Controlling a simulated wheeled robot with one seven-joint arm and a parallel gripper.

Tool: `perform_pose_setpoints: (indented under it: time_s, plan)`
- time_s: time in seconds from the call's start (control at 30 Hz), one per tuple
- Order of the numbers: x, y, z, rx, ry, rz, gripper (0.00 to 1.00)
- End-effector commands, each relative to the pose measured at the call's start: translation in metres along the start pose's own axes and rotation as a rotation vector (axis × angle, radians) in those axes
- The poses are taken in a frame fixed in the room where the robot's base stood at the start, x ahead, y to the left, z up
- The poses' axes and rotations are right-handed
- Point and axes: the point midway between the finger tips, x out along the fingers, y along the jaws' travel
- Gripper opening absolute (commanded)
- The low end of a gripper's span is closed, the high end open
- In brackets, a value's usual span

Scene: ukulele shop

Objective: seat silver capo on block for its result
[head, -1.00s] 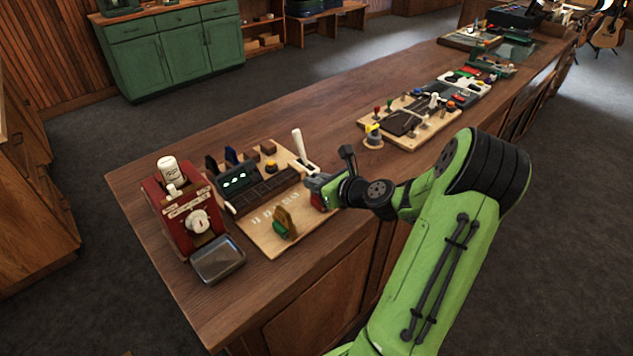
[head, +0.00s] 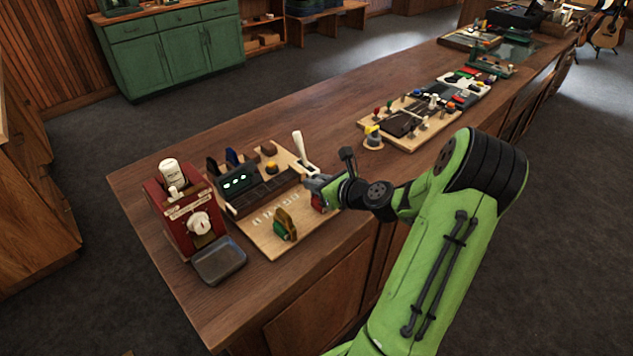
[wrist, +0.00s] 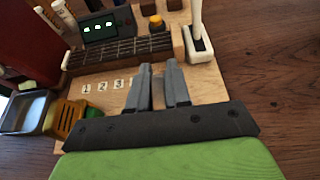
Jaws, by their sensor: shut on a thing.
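My gripper (head: 314,182) is over the right side of a pale wooden board (head: 264,238). In the wrist view its two grey fingers (wrist: 161,72) point toward the dark fretted block (wrist: 118,50), with a narrow gap between them. They are shut on a small grey thing, apparently the silver capo, which I can hardly tell from the fingers. The fretted block also shows in the head view (head: 262,194), with a dark display (head: 237,182) behind it. I cannot tell whether the held piece touches the board or block.
A white lever (head: 298,146) stands close beyond my fingers. A green and a tan piece (head: 286,226) sit on the board's front, a red piece (head: 317,202) below my gripper. A red machine (head: 188,215) and metal tray (head: 219,262) stand left.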

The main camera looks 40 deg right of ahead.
Motion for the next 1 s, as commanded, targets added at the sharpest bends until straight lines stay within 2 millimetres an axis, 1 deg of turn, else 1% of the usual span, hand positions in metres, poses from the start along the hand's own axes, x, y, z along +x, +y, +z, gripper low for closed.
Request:
perform_pose_setpoints:
  time_s: [0.7, 1.0]
  plan:
    - [0.0002, -0.0001, 0.0000, 0.001, 0.000, 0.000, 0.00]
    - [0.0022, -0.0001, -0.0049, 0.000, 0.000, 0.000, 0.00]
